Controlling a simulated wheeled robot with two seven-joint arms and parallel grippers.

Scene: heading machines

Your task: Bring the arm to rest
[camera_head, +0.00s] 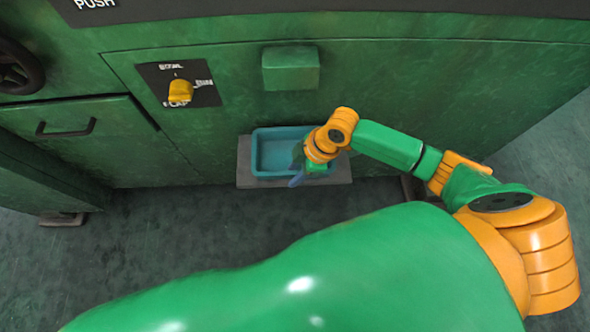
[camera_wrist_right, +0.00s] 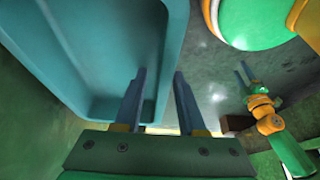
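My right arm comes in from the right in the head view. Its gripper (camera_head: 297,179) points down at the front right edge of a blue tray (camera_head: 274,132).
The tray sits on a grey ledge (camera_head: 247,178) at the foot of a green machine. The machine has a yellow knob (camera_head: 180,92), a drawer handle (camera_head: 66,131), a green box (camera_head: 291,68) and a handwheel (camera_head: 15,68). Open floor (camera_head: 170,235) lies in front.

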